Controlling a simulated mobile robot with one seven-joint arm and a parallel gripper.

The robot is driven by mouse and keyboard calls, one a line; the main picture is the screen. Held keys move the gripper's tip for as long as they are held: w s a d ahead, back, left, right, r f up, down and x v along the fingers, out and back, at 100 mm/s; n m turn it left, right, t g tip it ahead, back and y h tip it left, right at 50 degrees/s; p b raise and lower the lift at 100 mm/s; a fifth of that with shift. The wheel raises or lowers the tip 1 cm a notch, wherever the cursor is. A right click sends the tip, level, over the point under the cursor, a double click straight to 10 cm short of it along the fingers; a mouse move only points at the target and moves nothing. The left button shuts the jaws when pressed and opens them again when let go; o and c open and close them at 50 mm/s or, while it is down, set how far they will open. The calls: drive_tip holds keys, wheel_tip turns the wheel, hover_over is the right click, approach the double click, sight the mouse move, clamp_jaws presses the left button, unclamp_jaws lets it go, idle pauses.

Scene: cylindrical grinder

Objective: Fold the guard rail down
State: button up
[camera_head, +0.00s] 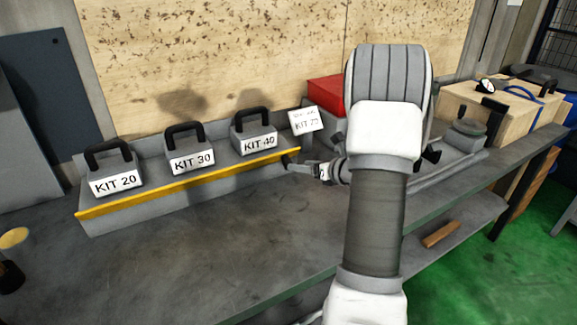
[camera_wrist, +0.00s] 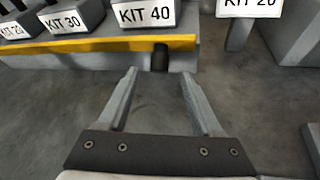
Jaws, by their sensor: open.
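The yellow guard rail (camera_head: 190,182) runs along the front edge of the grey rack (camera_head: 110,222), in front of the kits. It also crosses the upper part of the wrist view (camera_wrist: 95,45). A black knob (camera_wrist: 160,58) sits at the rail's right end. My gripper (camera_wrist: 158,76) is open and empty, with the knob just ahead between its two fingertips. I cannot tell whether they touch it. In the head view my gripper (camera_head: 304,168) is at the rail's right end, partly hidden by my arm.
Three weights with black handles stand in the rack: KIT 20 (camera_head: 115,184), KIT 30 (camera_head: 191,160) and KIT 40 (camera_head: 258,143). A white sign (camera_head: 306,121) and a red box (camera_head: 326,91) are right of them. The grey bench (camera_head: 190,265) is clear in front.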

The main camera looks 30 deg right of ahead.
drive_tip(key=x, duration=0.7)
drive_tip(key=shift+w+b, duration=0.1)
drive_tip(key=shift+b, duration=0.2)
clamp_jaws()
